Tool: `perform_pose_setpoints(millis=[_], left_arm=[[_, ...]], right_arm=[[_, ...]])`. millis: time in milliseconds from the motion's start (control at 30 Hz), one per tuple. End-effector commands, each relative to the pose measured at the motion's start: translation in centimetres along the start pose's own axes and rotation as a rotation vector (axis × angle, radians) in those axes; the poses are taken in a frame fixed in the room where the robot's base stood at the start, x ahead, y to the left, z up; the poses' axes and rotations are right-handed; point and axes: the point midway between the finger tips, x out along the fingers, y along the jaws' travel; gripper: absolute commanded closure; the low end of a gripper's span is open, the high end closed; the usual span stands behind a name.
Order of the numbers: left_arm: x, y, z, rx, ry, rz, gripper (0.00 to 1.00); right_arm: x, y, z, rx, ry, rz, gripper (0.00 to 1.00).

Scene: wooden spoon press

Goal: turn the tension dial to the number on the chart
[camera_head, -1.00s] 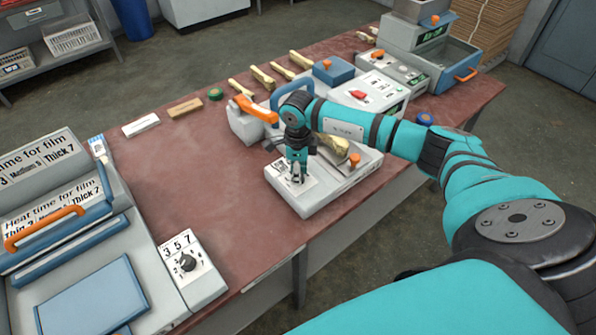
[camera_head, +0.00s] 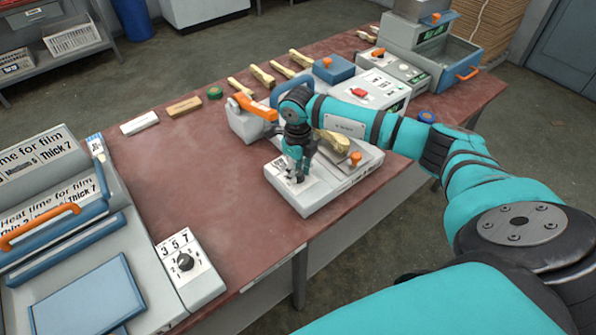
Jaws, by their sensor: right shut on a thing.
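My right gripper (camera_head: 297,172) points down at the white dial panel on the front left of a grey machine (camera_head: 316,205). Its fingers are shut on the dial there, which they mostly hide, so its pointer and number cannot be read. A wooden spoon (camera_head: 334,142) rests on this machine, beside an orange knob (camera_head: 355,157). A chart (camera_head: 55,205) at the left reads "Heat time for film", with "Thick 7" legible. A second black dial (camera_head: 185,262), under the numbers 3, 5 and 7, sits on the left machine. My left gripper is out of view.
Several wooden spoons (camera_head: 262,75) lie along the far side of the red table (camera_head: 190,190). A white block (camera_head: 139,123), a brown block (camera_head: 184,107) and a green roll (camera_head: 215,92) lie nearby. The table's middle left is clear.

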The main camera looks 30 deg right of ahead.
Motion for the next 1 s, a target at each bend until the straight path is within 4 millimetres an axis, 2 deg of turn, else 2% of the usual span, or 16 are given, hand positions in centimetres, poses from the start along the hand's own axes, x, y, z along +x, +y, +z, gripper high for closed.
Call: perform_pose_setpoints(millis=[400,1000], left_arm=[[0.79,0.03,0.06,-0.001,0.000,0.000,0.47],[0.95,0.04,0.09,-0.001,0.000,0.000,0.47]], right_arm=[[-0.01,-0.08,0.07,0.397,-0.003,-0.001,1.00],[-0.07,-0.08,0.04,0.967,-0.003,0.000,1.00]])
